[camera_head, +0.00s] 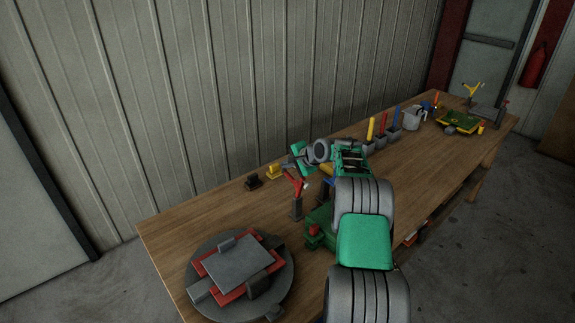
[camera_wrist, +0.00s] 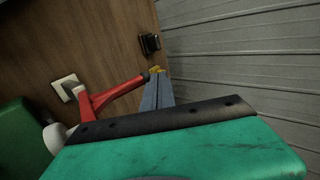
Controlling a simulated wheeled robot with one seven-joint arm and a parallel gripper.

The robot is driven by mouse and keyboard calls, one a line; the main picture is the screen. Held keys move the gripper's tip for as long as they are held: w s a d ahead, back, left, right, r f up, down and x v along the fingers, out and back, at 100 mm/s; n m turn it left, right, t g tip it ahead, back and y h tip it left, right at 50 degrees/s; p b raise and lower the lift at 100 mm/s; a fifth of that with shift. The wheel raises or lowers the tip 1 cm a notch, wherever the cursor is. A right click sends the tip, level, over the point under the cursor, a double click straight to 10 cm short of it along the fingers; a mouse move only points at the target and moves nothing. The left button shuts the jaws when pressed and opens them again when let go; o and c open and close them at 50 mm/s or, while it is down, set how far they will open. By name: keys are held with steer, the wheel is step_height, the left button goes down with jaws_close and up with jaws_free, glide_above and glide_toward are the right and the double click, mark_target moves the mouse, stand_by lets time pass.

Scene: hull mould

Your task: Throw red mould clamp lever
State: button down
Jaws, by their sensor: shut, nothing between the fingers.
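The red clamp lever (camera_head: 293,184) stands tilted on a grey post (camera_head: 296,208) near the middle of the table. In the wrist view the lever (camera_wrist: 112,97) slants up to the right and has a dark tip. My gripper (camera_head: 289,164) is just above the lever's upper end in the head view. In the wrist view its grey fingers (camera_wrist: 157,82) are shut together with nothing between them. The lever's tip shows close to the left of the fingers; I cannot tell whether they touch. The mould (camera_head: 237,265), with grey and red plates, lies on a round grey base.
A dark block (camera_head: 253,182) and a yellow block (camera_head: 273,171) sit near the wall-side table edge. Holders with coloured handles (camera_head: 371,128), a grey mug (camera_head: 413,117) and a green tray (camera_head: 457,121) stand further right. The ribbed wall (camera_head: 220,90) runs behind the table.

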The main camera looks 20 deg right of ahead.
steer(key=s+r, duration=0.3)
steer(key=r, duration=1)
steer(key=shift+s+d+b, duration=0.2)
steer(key=shift+d+b, duration=0.1)
steer(key=shift+d, duration=0.15)
steer(key=s+a+r+n+g+h, duration=0.15)
steer(key=s+a+n, duration=0.25)
steer(key=s+a, duration=0.4)
steer(key=s+a+r+n+g, duration=0.1)
steer(key=s+a+r+n, duration=0.2)
steer(key=s+a, duration=0.45)
steer(key=s+a+f+n+g, duration=0.1)
steer(key=s+a+f+n, duration=0.1)
steer(key=s, duration=0.6)
steer(key=s+a+f+n+g+h, duration=0.1)
steer(key=s+a+f+n, duration=0.2)
steer(key=s, duration=0.5)
steer(key=s+a+f+n+g, duration=0.1)
steer(key=s+a+f+n, duration=0.1)
steer(key=s, duration=0.6)
step_height(320, 180, down, 3)
steer(key=shift+s+a+r+n, duration=0.15)
steer(key=shift+s+a+n, duration=0.25)
steer(key=shift+a, duration=0.1)
steer(key=shift+d, duration=0.1)
